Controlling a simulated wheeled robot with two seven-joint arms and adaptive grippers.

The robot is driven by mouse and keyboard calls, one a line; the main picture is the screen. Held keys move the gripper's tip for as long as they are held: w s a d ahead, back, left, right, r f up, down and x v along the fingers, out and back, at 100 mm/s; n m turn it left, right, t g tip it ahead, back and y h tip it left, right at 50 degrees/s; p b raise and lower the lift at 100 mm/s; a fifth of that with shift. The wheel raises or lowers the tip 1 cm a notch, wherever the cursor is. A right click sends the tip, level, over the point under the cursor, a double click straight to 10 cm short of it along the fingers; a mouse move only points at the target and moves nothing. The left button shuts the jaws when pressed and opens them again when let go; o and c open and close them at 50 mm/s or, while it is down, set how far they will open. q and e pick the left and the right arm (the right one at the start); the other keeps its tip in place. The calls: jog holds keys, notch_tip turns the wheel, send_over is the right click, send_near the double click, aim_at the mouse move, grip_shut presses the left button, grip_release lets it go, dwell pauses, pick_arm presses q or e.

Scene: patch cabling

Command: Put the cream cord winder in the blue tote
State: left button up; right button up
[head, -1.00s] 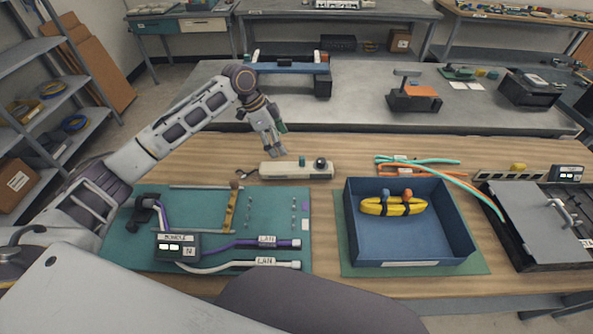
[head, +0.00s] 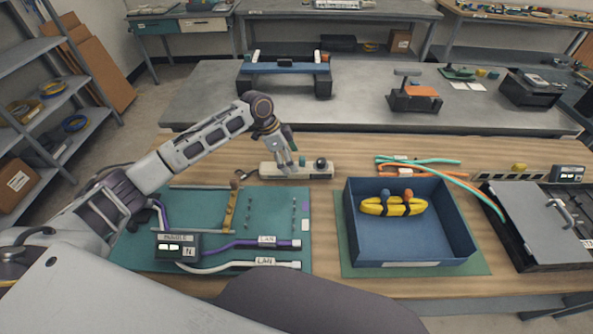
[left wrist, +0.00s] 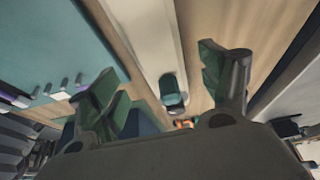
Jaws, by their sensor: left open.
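The cream cord winder (head: 315,170) is a long pale bar with a teal knob and a dark knob on top. It lies on the wooden table behind the teal mat, and its cream body also shows between my fingers in the left wrist view (left wrist: 146,35). My left gripper (head: 287,168) is open and empty at the winder, near the teal knob; I cannot tell if it touches. In the left wrist view its spread fingers (left wrist: 160,78) lie on either side of the bar. The blue tote (head: 408,247) stands to the right, holding a yellow winder (head: 393,207). My right gripper is out of view.
The teal mat (head: 215,215) bears purple and white LAN cords (head: 265,243) and a labelled box (head: 173,247). Orange and teal cables (head: 430,167) lie behind the tote. A black case with a grey lid (head: 540,215) stands at the right.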

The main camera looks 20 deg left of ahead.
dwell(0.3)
pick_arm(q)
jog(key=shift+x, duration=2.6)
jog(key=shift+w+d, duration=0.1)
jog(key=shift+r, duration=0.1)
jog(key=c, duration=1.5)
jog(key=shift+r, duration=0.15)
jog(key=shift+r, duration=4.9)
